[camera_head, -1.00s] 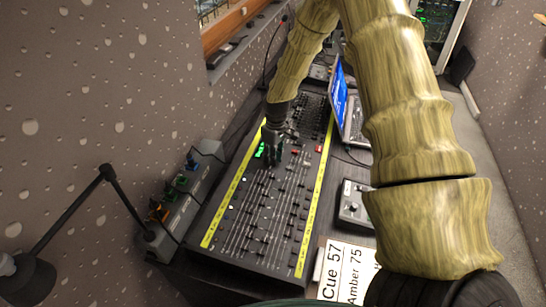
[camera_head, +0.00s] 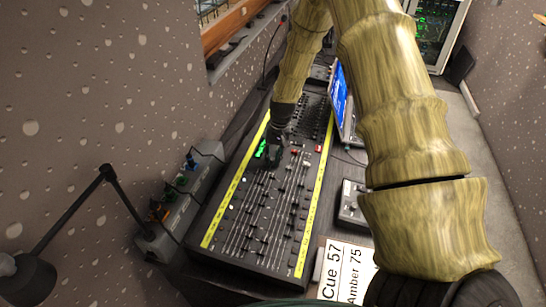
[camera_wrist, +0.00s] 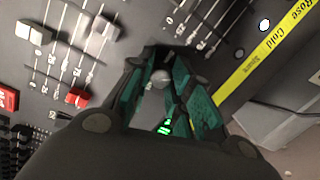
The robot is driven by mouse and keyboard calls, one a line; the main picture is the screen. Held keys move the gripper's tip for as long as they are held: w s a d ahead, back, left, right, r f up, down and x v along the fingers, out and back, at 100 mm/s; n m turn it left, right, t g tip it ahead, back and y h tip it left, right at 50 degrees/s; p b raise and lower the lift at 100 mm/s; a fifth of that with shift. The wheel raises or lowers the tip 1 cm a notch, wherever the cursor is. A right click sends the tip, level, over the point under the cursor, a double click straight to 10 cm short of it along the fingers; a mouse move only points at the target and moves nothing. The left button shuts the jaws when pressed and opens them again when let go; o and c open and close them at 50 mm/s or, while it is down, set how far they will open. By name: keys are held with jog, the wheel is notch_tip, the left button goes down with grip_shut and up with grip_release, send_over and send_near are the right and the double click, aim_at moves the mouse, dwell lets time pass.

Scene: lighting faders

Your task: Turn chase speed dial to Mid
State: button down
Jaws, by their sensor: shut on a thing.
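The chase speed dial, seen as a small grey round knob (camera_wrist: 160,78), sits between my fingers in the wrist view. Which mark it points at cannot be read. My gripper (camera_wrist: 162,88), with dark fingers and teal pads, is shut on this knob. In the head view my gripper (camera_head: 272,156) is down at the upper left part of the lighting console (camera_head: 212,226), beside a green lit display (camera_head: 261,149). The gripper hides the dial there.
Fader caps, including a red one (camera_wrist: 77,97) and a grey one (camera_wrist: 103,27), stand near my fingers. A yellow label strip (camera_wrist: 268,50) runs along the console edge. A laptop (camera_head: 340,95) stands to the right, and a black desk lamp (camera_head: 75,208) to the left.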

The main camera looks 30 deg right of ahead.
jog(key=m, duration=0.6)
jog(key=shift+d+r+t, duration=0.1)
jog(key=shift+t, duration=0.3)
dwell(0.3)
jog(key=c, duration=1.3)
grip_release()
notch_tip(320, 180, up, 12)
jog(key=s+d, duration=0.1)
jog(key=d, duration=0.1)
jog(key=shift+f, duration=0.2)
